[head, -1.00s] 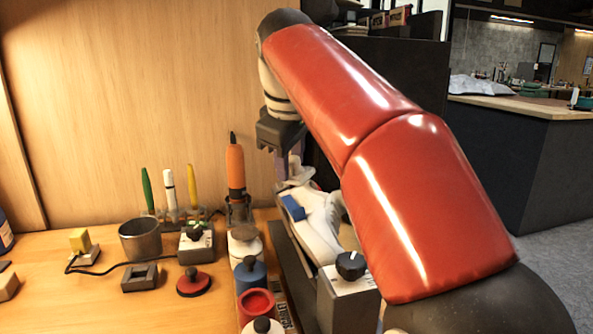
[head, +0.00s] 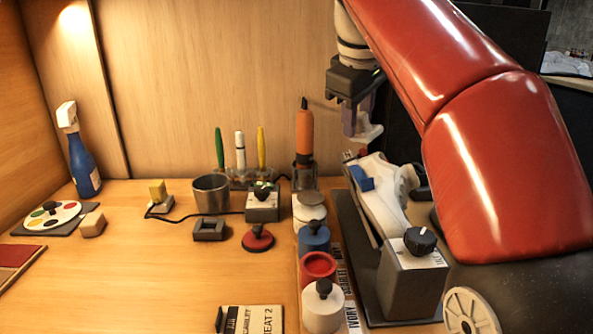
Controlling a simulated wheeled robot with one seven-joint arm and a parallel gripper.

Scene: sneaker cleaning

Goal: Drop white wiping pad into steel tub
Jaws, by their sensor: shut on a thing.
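The steel tub (head: 211,196) stands upright on the wooden bench, left of centre. My gripper (head: 360,126) is at the upper right, high above the back end of the white sneaker (head: 388,192). It is shut on the white wiping pad (head: 370,133), which hangs at its fingertips above the sneaker, apart from it. The pad is partly hidden by the fingers. My gripper is to the right of the tub and well above its rim. The tub's floor is hidden by its wall.
An orange tool (head: 304,134) stands upright between my gripper and the tub. Several coloured pens (head: 240,150) stand behind the tub. A grey knob box (head: 263,206), lidded pots (head: 314,238) and a red-based knob (head: 257,239) are nearby. A blue spray bottle (head: 82,160) stands left.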

